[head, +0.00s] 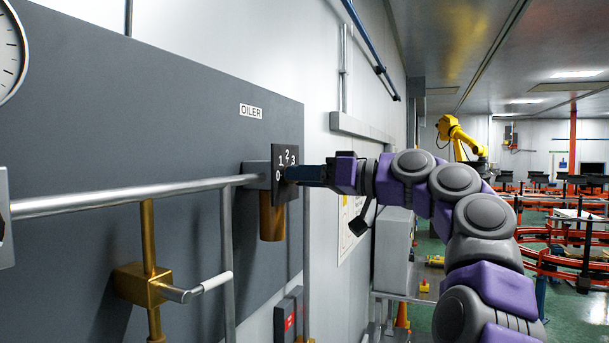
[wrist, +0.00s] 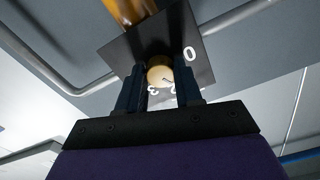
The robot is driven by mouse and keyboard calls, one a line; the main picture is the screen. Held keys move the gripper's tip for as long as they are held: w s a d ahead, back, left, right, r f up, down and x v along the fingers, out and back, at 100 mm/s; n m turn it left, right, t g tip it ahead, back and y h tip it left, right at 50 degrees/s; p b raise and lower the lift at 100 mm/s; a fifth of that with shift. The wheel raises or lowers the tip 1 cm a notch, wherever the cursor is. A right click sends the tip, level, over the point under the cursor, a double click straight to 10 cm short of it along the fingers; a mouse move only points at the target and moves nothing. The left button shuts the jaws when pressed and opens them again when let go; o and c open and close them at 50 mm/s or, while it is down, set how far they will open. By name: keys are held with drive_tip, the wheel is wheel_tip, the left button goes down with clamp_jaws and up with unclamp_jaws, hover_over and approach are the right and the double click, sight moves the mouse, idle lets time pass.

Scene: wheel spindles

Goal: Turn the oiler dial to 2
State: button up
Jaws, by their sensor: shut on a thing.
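The oiler dial's black plate (head: 280,153), with white numbers 0 to 3, is on the wall unit under the OILER label (head: 250,111). In the wrist view the plate (wrist: 116,52) appears tilted, with 0 at upper right and 2 and 3 low and partly hidden. The pale round dial knob (wrist: 158,74) is between my fingers. A small dark mark shows near its lower right; I cannot tell which number it points to. My gripper (head: 291,174) is at the plate's face, shut on the knob, also in the wrist view (wrist: 160,83). In the head view my gripper hides the knob.
A brass cup (head: 271,218) hangs below the dial. A metal rail (head: 130,199) runs left from it. A brass valve with a lever (head: 140,285) stands lower left. A grey cabinet (head: 395,248) is behind my arm. A yellow robot arm (head: 458,132) is far off.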

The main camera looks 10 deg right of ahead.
drive_tip(key=shift+m+p, duration=2.1)
drive_tip(key=shift+m, duration=0.5)
drive_tip(key=o, duration=1)
drive_tip(key=shift+w+d+f, duration=0.1)
drive_tip(key=shift+w, duration=0.15)
drive_tip(key=shift+o, duration=0.2)
drive_tip(key=shift+s, duration=0.2)
drive_tip(key=shift+s+d, duration=0.1)
drive_tip(key=shift+d, duration=0.05)
